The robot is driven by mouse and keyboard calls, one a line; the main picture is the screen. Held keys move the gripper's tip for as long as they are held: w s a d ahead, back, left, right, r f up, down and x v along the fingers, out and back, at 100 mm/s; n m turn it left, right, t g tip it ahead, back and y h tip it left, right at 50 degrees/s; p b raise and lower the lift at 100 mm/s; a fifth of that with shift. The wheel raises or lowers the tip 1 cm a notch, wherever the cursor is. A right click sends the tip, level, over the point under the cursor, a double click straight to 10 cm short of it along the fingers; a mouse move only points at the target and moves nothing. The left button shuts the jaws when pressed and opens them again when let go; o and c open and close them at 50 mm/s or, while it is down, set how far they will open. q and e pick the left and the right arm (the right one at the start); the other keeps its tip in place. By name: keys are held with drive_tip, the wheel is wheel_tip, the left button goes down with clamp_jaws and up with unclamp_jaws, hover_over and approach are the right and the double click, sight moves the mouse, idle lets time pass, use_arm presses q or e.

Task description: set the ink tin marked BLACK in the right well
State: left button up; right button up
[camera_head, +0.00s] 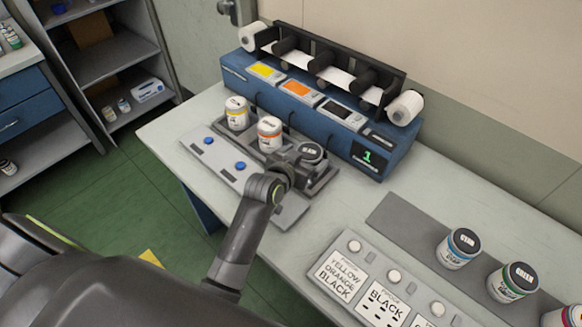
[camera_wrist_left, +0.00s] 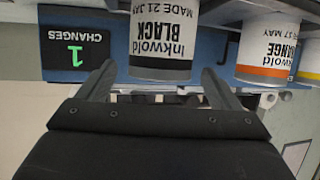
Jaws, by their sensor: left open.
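My left gripper (camera_head: 297,163) is open at the tin. In the wrist view its fingers (camera_wrist_left: 158,84) lie on either side of the tin's lid end, with gaps showing. The arm and gripper partly hide the right well, so I cannot see the tin's base. My right gripper is in neither view.
A yellow tin (camera_head: 236,113) and an orange tin (camera_head: 269,134) stand left of the BLACK tin. The blue rewinder (camera_head: 392,153) stands close behind. A light panel with blue buttons (camera_head: 240,166) is in front. More tins (camera_head: 459,249) and a label board (camera_head: 345,272) are right.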

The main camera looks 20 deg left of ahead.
use_arm(q)
drive_tip(key=v, duration=0.9)
drive_tip(key=shift+d, duration=0.1)
